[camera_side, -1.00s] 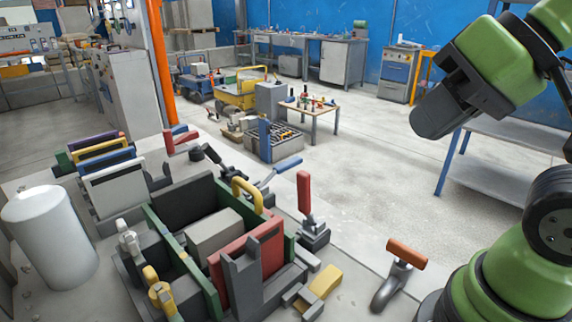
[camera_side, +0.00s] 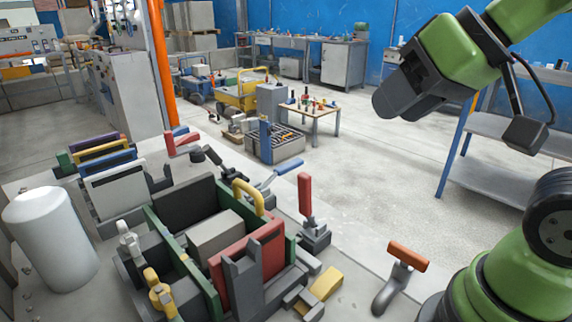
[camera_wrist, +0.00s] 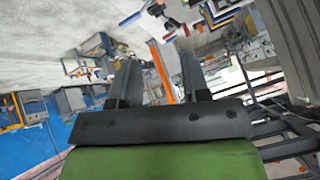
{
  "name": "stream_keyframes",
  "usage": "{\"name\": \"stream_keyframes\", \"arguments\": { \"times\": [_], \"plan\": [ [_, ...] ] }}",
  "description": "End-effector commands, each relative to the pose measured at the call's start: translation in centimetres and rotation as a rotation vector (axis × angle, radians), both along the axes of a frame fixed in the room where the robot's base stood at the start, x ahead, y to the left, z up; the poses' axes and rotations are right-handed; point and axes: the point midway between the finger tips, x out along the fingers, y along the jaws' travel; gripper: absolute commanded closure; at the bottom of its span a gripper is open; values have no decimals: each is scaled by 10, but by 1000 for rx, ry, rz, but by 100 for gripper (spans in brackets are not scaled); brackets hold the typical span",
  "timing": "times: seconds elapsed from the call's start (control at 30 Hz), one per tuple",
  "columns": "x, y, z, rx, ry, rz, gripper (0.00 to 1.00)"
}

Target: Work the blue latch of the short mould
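A latch with a blue handle (camera_side: 287,168) lies at a slant at the back right of a mould with green walls (camera_side: 192,275), behind a yellow curved handle (camera_side: 247,192). I cannot tell for sure which mould is the short one. My gripper (camera_wrist: 157,65) shows two dark fingers standing apart with nothing between them in the wrist view. In the side view its dark end (camera_side: 408,92) hangs at the upper right, high above the bench and well apart from the blue handle. Its fingertips cannot be made out there.
A red upright handle (camera_side: 305,195) stands right of the mould. An orange-topped lever (camera_side: 407,254) is at the bench's front right. A white cylinder (camera_side: 50,238) stands at the left, near several upright panels (camera_side: 116,184). The air between my gripper and the mould is clear.

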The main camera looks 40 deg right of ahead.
Motion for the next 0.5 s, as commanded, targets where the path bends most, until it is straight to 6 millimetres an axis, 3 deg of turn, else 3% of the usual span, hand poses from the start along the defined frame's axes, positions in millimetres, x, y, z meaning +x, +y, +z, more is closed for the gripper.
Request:
{"name": "stream_keyframes", "arguments": {
  "times": [0.1,0.27,0.5],
  "plan": [
    [53,-21,-1,-163,-76,51,57],
    [122,-51,-10,-409,-191,141,57],
    [205,-95,-52,-787,-332,292,57]
  ]
}}
